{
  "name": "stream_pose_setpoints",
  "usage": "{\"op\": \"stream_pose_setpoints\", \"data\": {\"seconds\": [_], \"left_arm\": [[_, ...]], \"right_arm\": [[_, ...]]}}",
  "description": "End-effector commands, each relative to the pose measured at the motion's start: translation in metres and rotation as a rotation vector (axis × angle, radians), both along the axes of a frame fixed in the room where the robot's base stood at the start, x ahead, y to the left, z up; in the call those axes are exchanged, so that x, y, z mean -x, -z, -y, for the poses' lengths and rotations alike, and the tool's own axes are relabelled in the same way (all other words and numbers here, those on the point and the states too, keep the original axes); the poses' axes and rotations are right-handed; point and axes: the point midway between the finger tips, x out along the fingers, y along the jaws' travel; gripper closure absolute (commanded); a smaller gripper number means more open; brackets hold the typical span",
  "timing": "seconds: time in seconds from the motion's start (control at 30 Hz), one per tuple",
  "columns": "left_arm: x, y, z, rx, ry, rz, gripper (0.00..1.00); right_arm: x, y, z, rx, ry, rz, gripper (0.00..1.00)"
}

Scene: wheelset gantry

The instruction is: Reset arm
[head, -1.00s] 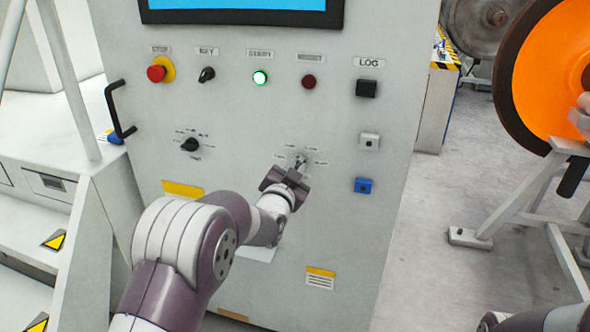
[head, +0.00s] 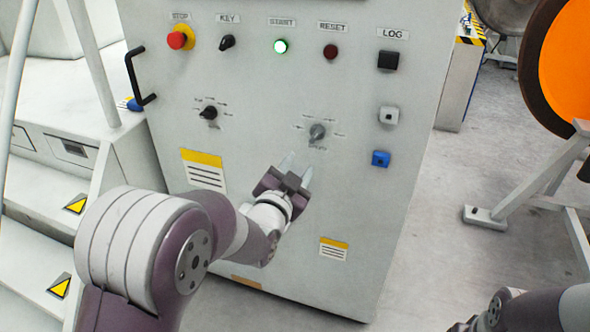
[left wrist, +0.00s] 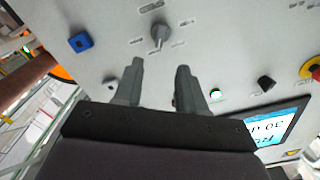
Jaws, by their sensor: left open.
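My left gripper (head: 296,168) is open and empty in front of the grey control cabinet (head: 270,85). It is below and to the left of a grey rotary knob (head: 317,132) and apart from it. In the left wrist view, the two fingers (left wrist: 154,82) stand apart with nothing between them, and the knob (left wrist: 159,33) shows beyond their tips. My right arm (head: 520,312) shows only in part at the lower right corner, and its gripper cannot be made out.
The panel also has a red stop button (head: 178,40), a black key switch (head: 227,42), a lit green button (head: 280,46), a black knob (head: 209,112) and a blue button (head: 380,158). Steps (head: 45,200) stand left. An orange wheel (head: 572,65) stands right. Open floor lies between.

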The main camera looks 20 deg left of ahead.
Motion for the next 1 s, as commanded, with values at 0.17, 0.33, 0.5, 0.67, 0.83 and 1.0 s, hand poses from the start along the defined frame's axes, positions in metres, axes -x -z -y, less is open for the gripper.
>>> {"op": "stream_pose_setpoints", "data": {"seconds": [0.17,0.33,0.5,0.67,0.83,1.0], "left_arm": [[0.010,0.001,0.000,0.000,0.000,-0.001,0.60],[0.010,0.001,0.000,0.000,-0.001,-0.001,0.60],[0.010,0.001,-0.001,0.003,-0.001,-0.001,0.60],[0.019,0.047,-0.003,0.100,-0.024,-0.227,0.60],[0.091,0.129,-0.006,0.285,-0.161,-0.792,0.60],[0.191,0.160,-0.002,0.391,-0.338,-1.265,0.60]], "right_arm": [[0.000,-0.001,0.000,0.000,0.000,0.000,0.57],[0.000,-0.001,0.000,0.000,0.000,0.000,0.57],[0.000,-0.001,0.000,0.000,0.000,0.000,0.57],[0.000,0.000,0.000,0.000,0.000,0.000,0.57],[0.000,0.000,0.000,0.000,0.000,0.000,0.57],[0.000,-0.001,0.000,0.000,0.000,0.000,0.57]]}}
